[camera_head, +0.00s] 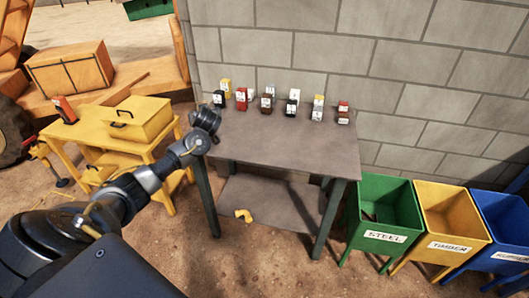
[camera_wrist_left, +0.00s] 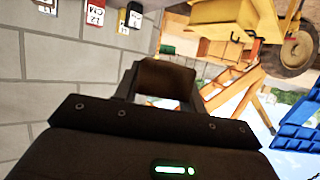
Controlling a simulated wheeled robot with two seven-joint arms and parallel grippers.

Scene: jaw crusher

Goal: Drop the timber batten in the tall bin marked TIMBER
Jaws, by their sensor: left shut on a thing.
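The yellow bin marked TIMBER (camera_head: 437,213) stands at the right, between a green bin and a blue bin. My left gripper (camera_head: 207,116) is at the table's left end, far left of the TIMBER bin. In the left wrist view, my left gripper (camera_wrist_left: 163,82) is shut on a dark brown block, apparently the timber batten (camera_wrist_left: 165,80). Only part of the block shows between the fingers, and in the head view I cannot make it out. My right gripper is not in view.
The grey table (camera_head: 290,150) bears several small labelled blocks along the wall. The green STEEL bin (camera_head: 385,205) and a blue bin (camera_head: 507,225) flank the TIMBER bin. A yellow bench (camera_head: 95,135) stands at the left. Bare ground lies in front of the table.

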